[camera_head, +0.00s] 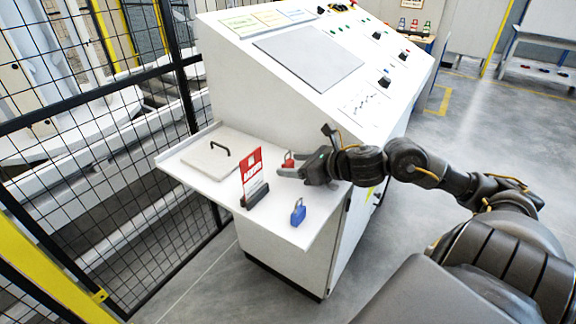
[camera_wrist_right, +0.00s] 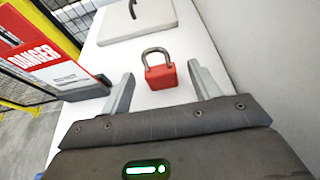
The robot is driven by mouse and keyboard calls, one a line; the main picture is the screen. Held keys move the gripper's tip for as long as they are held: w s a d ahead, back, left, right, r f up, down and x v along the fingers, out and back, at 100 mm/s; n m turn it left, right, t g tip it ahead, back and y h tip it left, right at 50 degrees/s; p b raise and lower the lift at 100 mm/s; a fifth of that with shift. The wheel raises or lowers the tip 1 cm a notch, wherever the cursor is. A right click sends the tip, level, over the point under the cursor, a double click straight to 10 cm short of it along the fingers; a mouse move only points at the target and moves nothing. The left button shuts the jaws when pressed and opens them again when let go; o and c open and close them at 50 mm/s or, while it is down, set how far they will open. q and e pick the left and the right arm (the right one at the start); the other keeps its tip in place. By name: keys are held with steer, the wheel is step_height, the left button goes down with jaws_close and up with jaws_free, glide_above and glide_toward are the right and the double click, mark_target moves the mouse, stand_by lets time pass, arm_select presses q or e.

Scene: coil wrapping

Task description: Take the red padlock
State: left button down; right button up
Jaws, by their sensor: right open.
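The red padlock (camera_wrist_right: 161,76) stands on the white shelf, its grey shackle toward the far side in the right wrist view. In the head view the red padlock (camera_head: 288,160) is partly hidden behind my right gripper (camera_head: 282,172). In the right wrist view my right gripper (camera_wrist_right: 163,88) is open, with one finger on each side of the padlock and a gap to each. The padlock sits between and slightly beyond the fingertips. I cannot tell whether the fingers touch the shelf. My left gripper is not in view.
A red and white danger sign (camera_head: 252,172) in a dark base stands left of the gripper. A blue padlock (camera_head: 298,212) is near the shelf's front edge. A white lid with a black handle (camera_head: 209,160) lies at left. The control console (camera_head: 236,94) rises behind the shelf (camera_head: 222,192).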

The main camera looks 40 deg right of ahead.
mark_target(291, 163)
steer(key=p+x, duration=0.1)
steer(key=x, duration=0.2)
steer(key=shift+w+r, duration=0.15)
steer(key=shift+w, duration=0.05)
steer(key=shift+w+a+f, duration=0.2)
steer(key=shift+w+f, duration=0.1)
steer(key=shift+w, duration=0.15)
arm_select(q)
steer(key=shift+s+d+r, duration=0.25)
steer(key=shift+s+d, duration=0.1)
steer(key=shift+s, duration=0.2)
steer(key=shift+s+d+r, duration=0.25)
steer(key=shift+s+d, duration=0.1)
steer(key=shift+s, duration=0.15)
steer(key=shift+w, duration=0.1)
arm_select(e)
steer(key=c, duration=1.1)
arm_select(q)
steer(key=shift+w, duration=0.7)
arm_select(e)
steer(key=shift+c, duration=0.2)
